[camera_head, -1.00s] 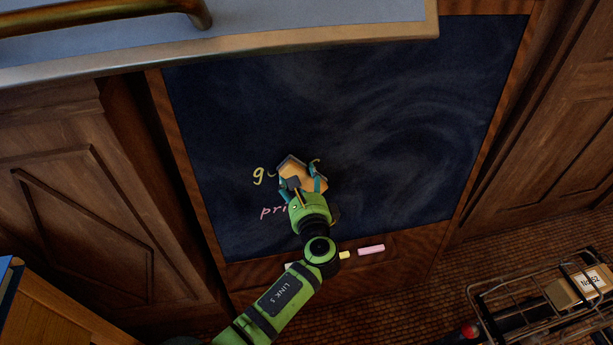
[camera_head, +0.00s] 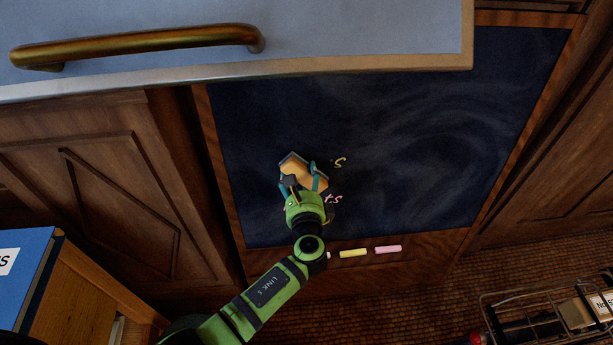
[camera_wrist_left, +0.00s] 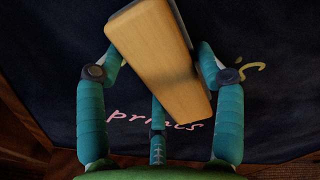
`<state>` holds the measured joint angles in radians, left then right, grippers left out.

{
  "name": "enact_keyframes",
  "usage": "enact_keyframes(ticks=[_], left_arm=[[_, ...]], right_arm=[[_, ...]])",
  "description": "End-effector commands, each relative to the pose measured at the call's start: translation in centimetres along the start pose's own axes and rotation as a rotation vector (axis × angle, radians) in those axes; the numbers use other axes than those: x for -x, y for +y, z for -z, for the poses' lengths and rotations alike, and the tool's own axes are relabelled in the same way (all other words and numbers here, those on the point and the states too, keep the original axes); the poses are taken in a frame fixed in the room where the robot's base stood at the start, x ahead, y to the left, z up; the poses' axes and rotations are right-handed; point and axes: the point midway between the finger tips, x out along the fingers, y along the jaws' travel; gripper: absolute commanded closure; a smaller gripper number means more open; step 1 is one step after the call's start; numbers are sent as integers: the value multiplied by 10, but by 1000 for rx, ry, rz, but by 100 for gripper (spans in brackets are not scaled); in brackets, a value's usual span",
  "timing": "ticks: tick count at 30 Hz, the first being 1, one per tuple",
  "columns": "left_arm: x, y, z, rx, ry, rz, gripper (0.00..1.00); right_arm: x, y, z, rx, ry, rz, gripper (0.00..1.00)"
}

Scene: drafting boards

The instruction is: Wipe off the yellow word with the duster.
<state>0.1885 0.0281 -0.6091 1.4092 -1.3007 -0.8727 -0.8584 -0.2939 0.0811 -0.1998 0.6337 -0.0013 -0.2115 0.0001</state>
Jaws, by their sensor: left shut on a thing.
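My left gripper (camera_head: 304,182) is shut on the duster (camera_head: 298,166), a wooden block with a dark pad, at the chalkboard (camera_head: 420,120). The duster also shows large in the left wrist view (camera_wrist_left: 160,55), held between the fingers. A yellow letter s (camera_head: 340,162) shows just right of the duster; it also appears in the left wrist view (camera_wrist_left: 250,71). Anything of the yellow word behind the duster is hidden. A pink word (camera_head: 332,198) lies below, partly behind my gripper; its letters show in the left wrist view (camera_wrist_left: 130,115). My right gripper is not in view.
Yellow chalk (camera_head: 353,253) and pink chalk (camera_head: 388,249) lie on the ledge under the board. A pale drafting board with a brass handle (camera_head: 140,43) overhangs the top. A wire basket (camera_head: 550,310) stands at lower right, a blue binder (camera_head: 22,275) at lower left.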

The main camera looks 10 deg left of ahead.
Motion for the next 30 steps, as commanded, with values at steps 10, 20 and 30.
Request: enact_keyframes(ticks=[10, 20, 30], left_arm=[[-2, 19, -21, -1, -2, 0, 84], [-3, 31, -34, -1, -4, -3, 84], [-2, 46, -47, 0, -3, -1, 84]], right_arm=[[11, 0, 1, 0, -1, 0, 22], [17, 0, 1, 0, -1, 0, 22], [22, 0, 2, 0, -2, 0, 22]])
